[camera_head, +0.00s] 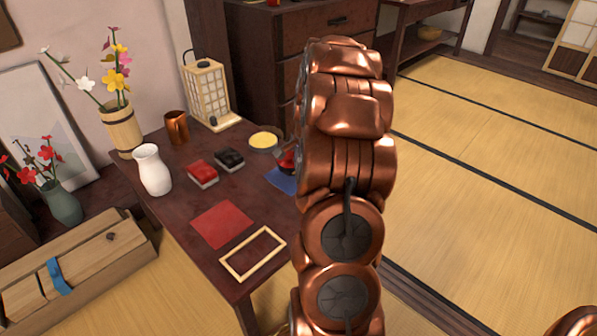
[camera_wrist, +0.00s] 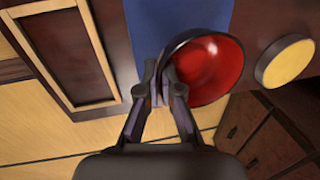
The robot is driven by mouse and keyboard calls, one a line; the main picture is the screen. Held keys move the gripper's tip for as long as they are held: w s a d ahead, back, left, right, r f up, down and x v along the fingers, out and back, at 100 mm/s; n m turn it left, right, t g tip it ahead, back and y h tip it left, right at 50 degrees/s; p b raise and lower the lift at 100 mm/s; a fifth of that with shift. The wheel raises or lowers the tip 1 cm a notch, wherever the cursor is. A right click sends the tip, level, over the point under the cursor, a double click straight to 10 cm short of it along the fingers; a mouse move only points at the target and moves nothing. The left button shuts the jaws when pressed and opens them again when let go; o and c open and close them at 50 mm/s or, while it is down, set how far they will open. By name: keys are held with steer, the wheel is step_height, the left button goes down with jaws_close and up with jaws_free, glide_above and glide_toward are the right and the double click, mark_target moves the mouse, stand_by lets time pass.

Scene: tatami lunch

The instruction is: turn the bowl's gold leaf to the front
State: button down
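The bowl (camera_wrist: 215,68), red inside with a dark outer side, is over the blue cloth (camera_wrist: 147,30) in the wrist view. In the head view the bowl (camera_head: 287,161) is partly hidden behind my arm, beside the blue cloth (camera_head: 281,181). My gripper (camera_wrist: 160,84) is at the bowl's near left rim, with its fingertips close together on either side of the wall. It looks shut on the rim. No gold leaf shows on the visible part of the bowl; the outer side is mostly hidden.
A dish with yellow contents (camera_head: 264,140) stands close by the bowl. A red cloth (camera_head: 222,223) and an empty frame (camera_head: 253,254) lie in front.

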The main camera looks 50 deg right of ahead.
steer(key=shift+d+f+n+b, duration=0.15)
steer(key=shift+d+n+b, duration=0.25)
steer(key=shift+n+b, duration=0.65)
steer(key=shift+w+d+r+n+y+p, duration=0.15)
steer(key=shift+r+n+y+p, duration=0.25)
steer(key=shift+p, duration=0.35)
steer(key=shift+d+n+p, duration=0.35)
steer(key=shift+n+p, duration=0.1)
steer(key=shift+n, duration=0.5)
steer(key=shift+f, duration=0.95)
steer(key=shift+f, duration=0.25)
steer(key=c, duration=1.2)
jaws_free()
steer(key=shift+c, duration=0.2)
steer(key=shift+r, duration=0.15)
steer(key=shift+r+p, duration=1.25)
steer(key=shift+r, duration=1.1)
